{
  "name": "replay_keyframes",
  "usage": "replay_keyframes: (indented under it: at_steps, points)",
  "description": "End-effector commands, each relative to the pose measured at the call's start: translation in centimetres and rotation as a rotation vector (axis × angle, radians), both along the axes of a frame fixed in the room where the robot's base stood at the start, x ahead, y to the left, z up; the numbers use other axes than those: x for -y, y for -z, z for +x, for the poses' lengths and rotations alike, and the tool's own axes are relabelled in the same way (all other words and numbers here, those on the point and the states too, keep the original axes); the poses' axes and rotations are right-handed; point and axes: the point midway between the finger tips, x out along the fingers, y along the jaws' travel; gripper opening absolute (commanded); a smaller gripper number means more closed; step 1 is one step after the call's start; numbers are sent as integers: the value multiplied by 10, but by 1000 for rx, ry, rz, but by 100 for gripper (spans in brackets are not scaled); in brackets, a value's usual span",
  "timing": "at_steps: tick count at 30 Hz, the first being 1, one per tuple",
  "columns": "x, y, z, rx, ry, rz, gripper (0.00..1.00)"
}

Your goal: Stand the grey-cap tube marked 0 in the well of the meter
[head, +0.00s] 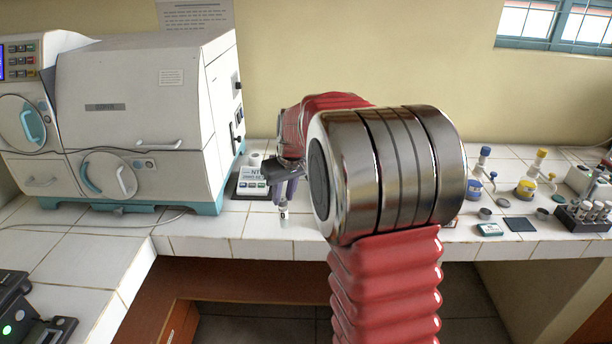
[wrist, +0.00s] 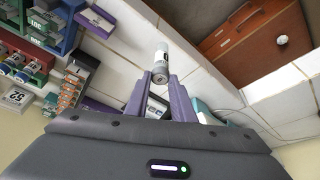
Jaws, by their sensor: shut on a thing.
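My gripper (head: 284,190) has purple fingers and points down over the white tiled counter. In the head view the tube's lower end (head: 283,213) hangs below the fingers, near the counter's front part. A white box with a display and coloured buttons on a dark base, seemingly the meter (head: 249,181), stands just left of and behind my gripper. I cannot make out its well clearly.
A large white incubator (head: 150,110) stands at left. At right are flasks (head: 527,183), small dishes, a dark mat (head: 520,224) and a tube rack (head: 583,222). The wrist view shows coloured racks (wrist: 30,65) at left. The counter's front edge is close to the tube.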

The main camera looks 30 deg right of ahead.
Motion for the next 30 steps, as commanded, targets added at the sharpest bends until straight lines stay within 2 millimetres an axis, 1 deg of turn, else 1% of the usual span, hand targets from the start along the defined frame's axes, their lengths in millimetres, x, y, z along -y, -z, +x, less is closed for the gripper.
replay_keyframes:
  at_steps: [1, 3, 5, 6, 8, 9, 12, 15, 18, 20, 30]
  points:
    - [-21, 12, 1, -3, -9, -1, 0]
    - [-46, 27, 1, -2, -14, -3, 0]
    - [-67, 40, 0, 1, -18, -5, 0]
    - [-82, 48, -2, 3, -21, -5, 0]
    - [-103, 60, -5, 7, -26, -4, 0]
    - [-117, 68, -8, 9, -31, -4, 0]
    - [-150, 87, -16, 17, -42, -1, 0]
    - [-175, 101, -25, 24, -51, 3, 0]
    - [-191, 109, -31, 31, -57, 7, 0]
    - [-195, 111, -33, 32, -60, 8, 0]
    - [-197, 112, -33, 34, -59, 9, 0]
